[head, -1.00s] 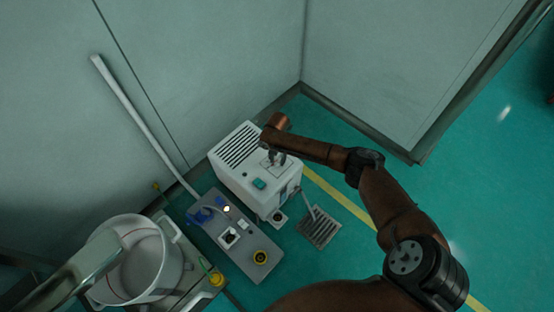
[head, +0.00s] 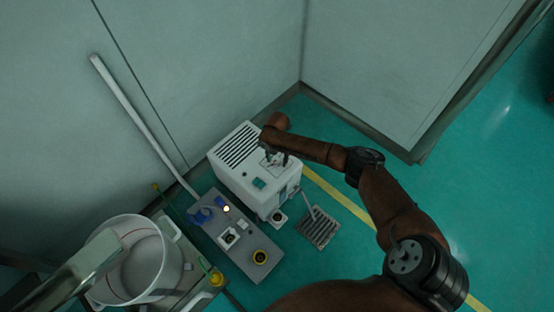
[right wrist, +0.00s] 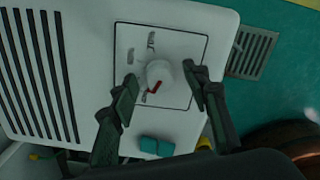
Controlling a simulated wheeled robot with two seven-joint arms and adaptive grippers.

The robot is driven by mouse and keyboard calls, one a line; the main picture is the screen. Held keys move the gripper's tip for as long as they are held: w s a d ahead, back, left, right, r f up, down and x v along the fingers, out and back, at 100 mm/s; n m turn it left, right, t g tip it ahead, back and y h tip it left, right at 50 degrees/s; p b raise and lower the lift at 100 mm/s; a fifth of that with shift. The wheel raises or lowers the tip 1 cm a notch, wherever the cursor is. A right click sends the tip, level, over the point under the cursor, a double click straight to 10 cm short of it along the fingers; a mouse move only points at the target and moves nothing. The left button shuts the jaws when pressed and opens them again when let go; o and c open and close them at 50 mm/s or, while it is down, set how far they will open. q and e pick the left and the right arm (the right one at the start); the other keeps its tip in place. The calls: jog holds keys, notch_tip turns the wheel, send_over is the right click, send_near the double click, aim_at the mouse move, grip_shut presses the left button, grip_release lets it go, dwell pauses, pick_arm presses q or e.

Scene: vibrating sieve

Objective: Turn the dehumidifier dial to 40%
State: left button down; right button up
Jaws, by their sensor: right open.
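The dehumidifier (head: 240,178) is a white box with a slotted vent on top, standing on the floor by the wall corner. Its white round dial (right wrist: 160,73) sits in a black-outlined square panel on the top, with a red pointer mark toward the lower left in the right wrist view. The small scale marks around it are too blurred to read. My right gripper (head: 277,157) is above the panel. In the right wrist view its open fingers (right wrist: 163,92) are on either side of the dial, apart from it. My left gripper does not show.
A teal switch (right wrist: 157,146) is beside the dial panel. A grey control board (head: 240,250) with a yellow-ringed button stands in front of the dehumidifier, next to a white sieve drum (head: 165,280). A floor drain grate (head: 318,230) lies right of it. Open green floor is at right.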

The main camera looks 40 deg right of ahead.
aim_at(277, 160)
notch_tip(277, 160, up, 12)
dwell(0.5)
jog(key=shift+f, duration=0.1)
